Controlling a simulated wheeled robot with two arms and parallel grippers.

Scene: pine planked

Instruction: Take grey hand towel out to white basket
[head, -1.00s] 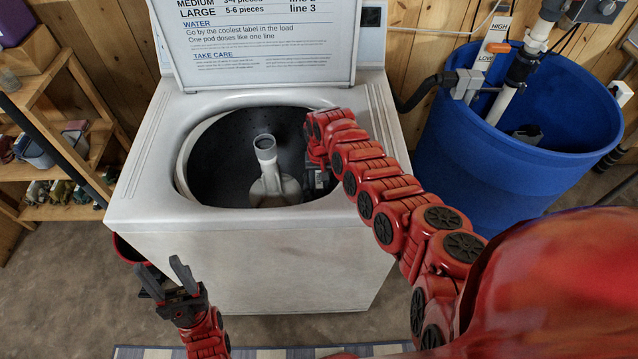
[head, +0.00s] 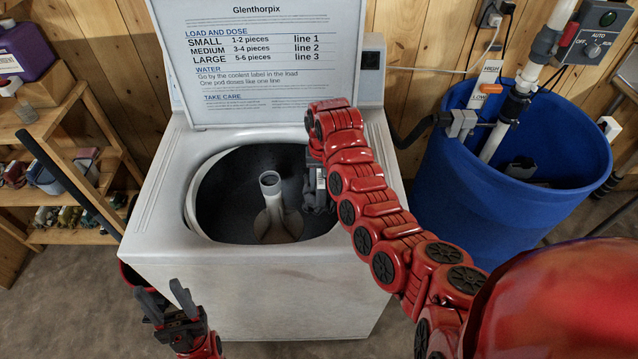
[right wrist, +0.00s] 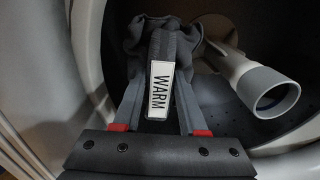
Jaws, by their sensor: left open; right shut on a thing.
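The grey hand towel (right wrist: 150,42) is dark and bunched, with a white tag reading WARM. In the right wrist view my right gripper (right wrist: 160,88) is shut on it, inside the washer drum beside the pale central post (right wrist: 262,85). In the head view my right gripper (head: 319,190) reaches into the right side of the open drum, and the towel is hard to make out there. My left gripper (head: 163,296) is open and empty in front of the washer's lower left. No white basket shows in either view.
The white top-loading washer (head: 250,285) has its lid (head: 265,65) raised. A blue tub (head: 510,210) with pipes stands to its right. A wooden shelf (head: 80,237) with small items is at the left. A red vessel partly shows beside the washer's left side.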

